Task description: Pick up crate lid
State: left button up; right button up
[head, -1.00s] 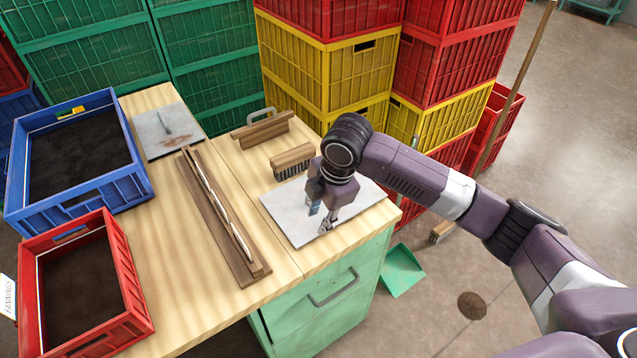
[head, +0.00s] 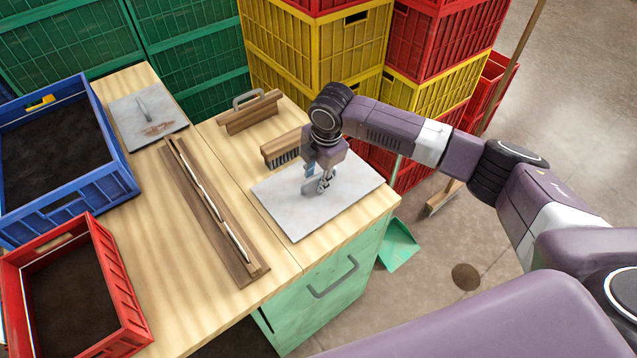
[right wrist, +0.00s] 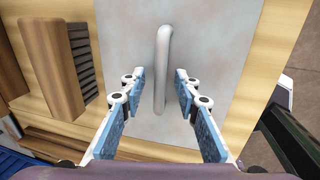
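A flat pale grey crate lid (head: 340,203) lies on the near right corner of the wooden bench. My right gripper (head: 318,183) is low over its middle, pointing down. In the right wrist view, the lid (right wrist: 205,35) has an upright bar handle (right wrist: 163,60). The open fingers (right wrist: 159,88) are on either side of the handle, with a gap on each side. The gripper mostly hides the handle in the head view. A second grey lid (head: 125,110), with a brown stain and a handle, lies at the bench's far left. My left gripper is out of view.
A brush (head: 280,150) is close behind the lid. A wooden block with a grey handle (head: 250,112) stands farther back. A long wooden piece (head: 190,185) lies left of the lid. Blue (head: 125,190) and red (head: 130,320) crates with dark contents are at left. Stacked crates (head: 305,60) rise behind.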

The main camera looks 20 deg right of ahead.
grip_shut()
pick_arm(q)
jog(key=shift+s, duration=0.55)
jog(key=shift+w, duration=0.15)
